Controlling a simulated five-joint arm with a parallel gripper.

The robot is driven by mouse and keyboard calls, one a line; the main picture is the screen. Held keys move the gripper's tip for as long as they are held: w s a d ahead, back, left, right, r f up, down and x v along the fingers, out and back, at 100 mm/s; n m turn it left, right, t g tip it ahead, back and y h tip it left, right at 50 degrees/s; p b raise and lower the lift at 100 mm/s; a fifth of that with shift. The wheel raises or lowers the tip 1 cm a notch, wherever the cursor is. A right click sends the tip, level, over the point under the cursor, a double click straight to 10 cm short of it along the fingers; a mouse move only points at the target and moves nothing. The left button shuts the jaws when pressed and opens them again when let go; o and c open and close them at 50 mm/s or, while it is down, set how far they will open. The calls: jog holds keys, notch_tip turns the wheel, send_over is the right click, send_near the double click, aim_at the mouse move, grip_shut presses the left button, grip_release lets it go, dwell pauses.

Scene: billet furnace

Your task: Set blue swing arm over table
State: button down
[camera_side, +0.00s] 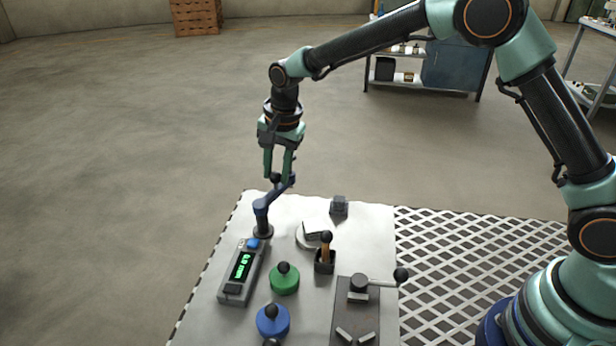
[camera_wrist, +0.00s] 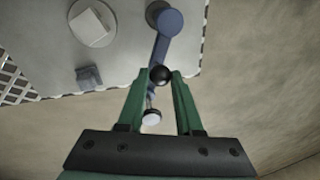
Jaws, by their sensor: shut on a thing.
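The blue swing arm (camera_side: 262,207) stands on a post near the far left corner of the white table (camera_side: 372,236). Its arm slants up and outward, and its tip extends past the table's far edge. In the wrist view, the blue arm (camera_wrist: 164,46) runs from its post toward my fingers, with a black knob (camera_wrist: 160,75) on it and a small white disc (camera_wrist: 152,117) at its outer end, over the floor. My gripper (camera_side: 277,178) is shut on the black knob, one green finger on each side; it also shows in the wrist view (camera_wrist: 160,73).
Near the post are a box with a green display (camera_side: 241,267) and a round stand with a white block (camera_side: 314,228). A dark block (camera_side: 339,206), tool holder (camera_side: 324,263), green knobbed disc (camera_side: 284,281), blue knobbed disc (camera_side: 273,321) and lever fixture (camera_side: 356,310) also occupy the table.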

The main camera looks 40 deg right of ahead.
jog(key=shift+s+a+m, duration=0.1)
jog(key=shift+s+m, duration=0.55)
jog(key=shift+m, duration=0.6)
jog(key=shift+s+m, duration=0.65)
jog(key=shift+m, duration=0.65)
jog(key=shift+s+a+m, duration=0.1)
jog(key=shift+s+m, duration=0.55)
jog(key=shift+m, duration=0.6)
jog(key=c, duration=0.6)
grip_release()
jog(key=shift+d, duration=0.1)
jog(key=r, duration=0.4)
jog(key=s+r, duration=0.1)
jog(key=r, duration=0.3)
jog(key=s+r, duration=0.1)
jog(key=r, duration=0.3)
jog(key=shift+d, duration=0.35)
